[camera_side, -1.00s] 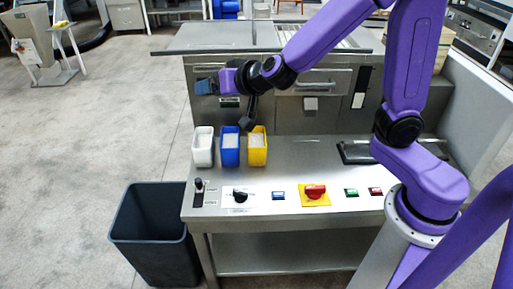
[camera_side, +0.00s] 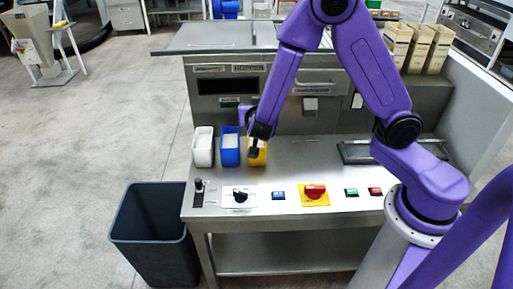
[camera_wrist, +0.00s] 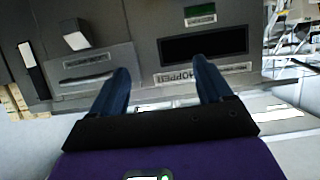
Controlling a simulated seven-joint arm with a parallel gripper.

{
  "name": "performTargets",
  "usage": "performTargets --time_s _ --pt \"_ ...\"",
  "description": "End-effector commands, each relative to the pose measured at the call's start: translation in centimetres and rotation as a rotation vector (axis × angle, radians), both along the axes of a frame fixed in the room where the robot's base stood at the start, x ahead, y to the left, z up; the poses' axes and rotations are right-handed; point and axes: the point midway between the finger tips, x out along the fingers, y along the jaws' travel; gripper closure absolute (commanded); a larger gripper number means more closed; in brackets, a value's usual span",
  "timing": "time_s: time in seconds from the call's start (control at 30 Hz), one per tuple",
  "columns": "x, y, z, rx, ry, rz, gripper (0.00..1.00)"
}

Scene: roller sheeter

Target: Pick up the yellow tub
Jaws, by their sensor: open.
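The yellow tub (camera_side: 259,161) stands on the steel worktop, rightmost in a row of three tubs in the side view. A black part of my wrist covers its upper portion there, and I cannot tell whether they touch. My gripper (camera_wrist: 160,68) is open, with its two blue fingers apart and nothing between them in the wrist view. It faces the grey machine front with the hopper label, and the yellow tub does not show there. In the side view, the purple hand is behind the forearm end, near the blue and yellow tubs, and its fingers are hidden.
The blue tub (camera_side: 230,158) stands close on the yellow tub's left, with the white tub (camera_side: 203,158) beyond it. The machine panel (camera_side: 218,113) rises behind. A red knob (camera_side: 315,191) and buttons line the front edge. A dark bin (camera_side: 153,230) stands on the floor at left.

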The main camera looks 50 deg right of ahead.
Motion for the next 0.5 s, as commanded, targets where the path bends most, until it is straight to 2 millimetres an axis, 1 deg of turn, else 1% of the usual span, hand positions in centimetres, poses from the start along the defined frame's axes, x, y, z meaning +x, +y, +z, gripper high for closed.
performTargets --time_s 0.03,0.2,0.4,0.5 --pt "0.0 -0.1 -1.7 -0.007 0.008 0.001 0.21" --pt "0.0 -0.1 -6.4 -0.004 0.006 0.001 0.21" --pt "0.0 -0.1 -11.4 -0.002 0.004 0.001 0.21" --pt "0.0 -0.1 -13.4 -0.001 0.002 0.0 0.21"
